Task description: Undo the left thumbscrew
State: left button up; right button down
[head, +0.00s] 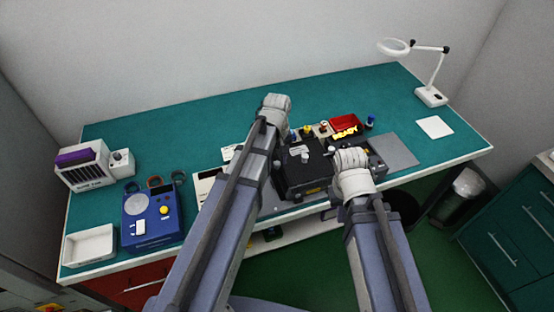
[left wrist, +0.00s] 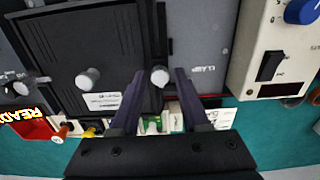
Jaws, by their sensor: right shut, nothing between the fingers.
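A black fixture box with a dark lid (head: 298,178) stands on the bench; the lid (left wrist: 100,45) fills the upper left of the left wrist view. A pale knob (left wrist: 87,80) is on the lid, also in the head view (head: 305,157). A white round thumbscrew (left wrist: 159,76) sits at the lid's edge. My left gripper (left wrist: 160,80) is open, its dark fingers on either side of this thumbscrew; contact cannot be told. Another pale screw (left wrist: 20,88) shows at far left there. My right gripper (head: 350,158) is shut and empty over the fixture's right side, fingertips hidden.
A red tray (head: 345,122) with a "READY" label lies behind the fixture. A cream instrument (left wrist: 262,50) with a blue knob is close beside it. A blue tester (head: 150,218) and white tray (head: 88,245) stand at the left. The back of the teal bench (head: 205,118) is clear.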

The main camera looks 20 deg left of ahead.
aim_at(277, 163)
pick_arm(q)
jog(key=shift+o, duration=0.7)
jog(key=shift+r, duration=0.1)
notch_tip(277, 163, up, 8)
jog(key=p, duration=0.8)
jog(key=shift+f, duration=0.2)
